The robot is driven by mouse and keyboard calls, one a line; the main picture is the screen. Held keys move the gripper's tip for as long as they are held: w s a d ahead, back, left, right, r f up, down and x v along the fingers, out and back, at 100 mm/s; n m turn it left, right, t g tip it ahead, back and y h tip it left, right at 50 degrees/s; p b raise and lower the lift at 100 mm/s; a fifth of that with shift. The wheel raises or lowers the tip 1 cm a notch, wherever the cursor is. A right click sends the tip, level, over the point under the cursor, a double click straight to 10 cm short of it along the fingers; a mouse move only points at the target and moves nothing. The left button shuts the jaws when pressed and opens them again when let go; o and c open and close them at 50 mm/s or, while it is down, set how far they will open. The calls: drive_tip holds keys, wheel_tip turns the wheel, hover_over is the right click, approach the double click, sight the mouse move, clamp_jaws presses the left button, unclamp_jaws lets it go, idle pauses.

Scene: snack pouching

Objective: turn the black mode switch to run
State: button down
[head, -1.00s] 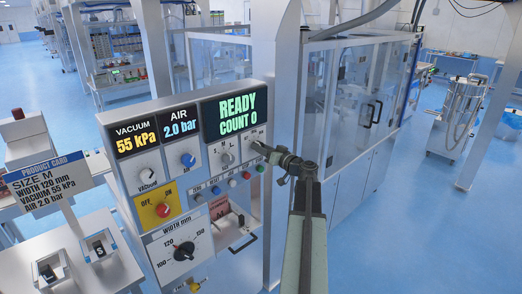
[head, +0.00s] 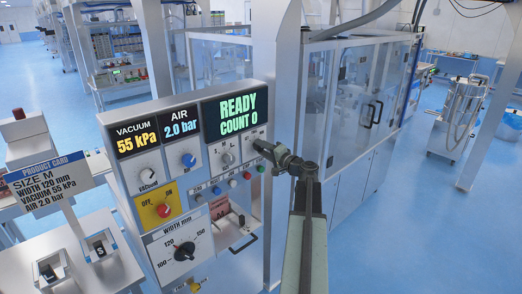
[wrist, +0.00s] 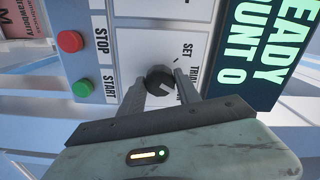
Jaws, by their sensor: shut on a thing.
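The black mode switch (wrist: 159,79) is a round dark knob on the pale panel in the wrist view. In the head view my gripper (head: 261,150) is at the panel's right edge and hides the switch.
The display (head: 237,113) reads READY, COUNT 0. A red STOP button (wrist: 70,41) and a green START button (wrist: 82,88) sit close to the switch. A small selector knob (head: 227,158) is just left of my gripper. A glass-walled machine (head: 350,90) stands behind.

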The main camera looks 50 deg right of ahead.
drive_tip(key=shift+r+m, duration=0.1)
drive_tip(key=shift+m, duration=1.5)
drive_tip(key=c, duration=0.9)
unclamp_jaws()
drive_tip(key=shift+w, duration=0.1)
drive_tip(key=shift+o, duration=0.2)
drive_tip(key=s, duration=0.8)
drive_tip(key=shift+a, duration=0.3)
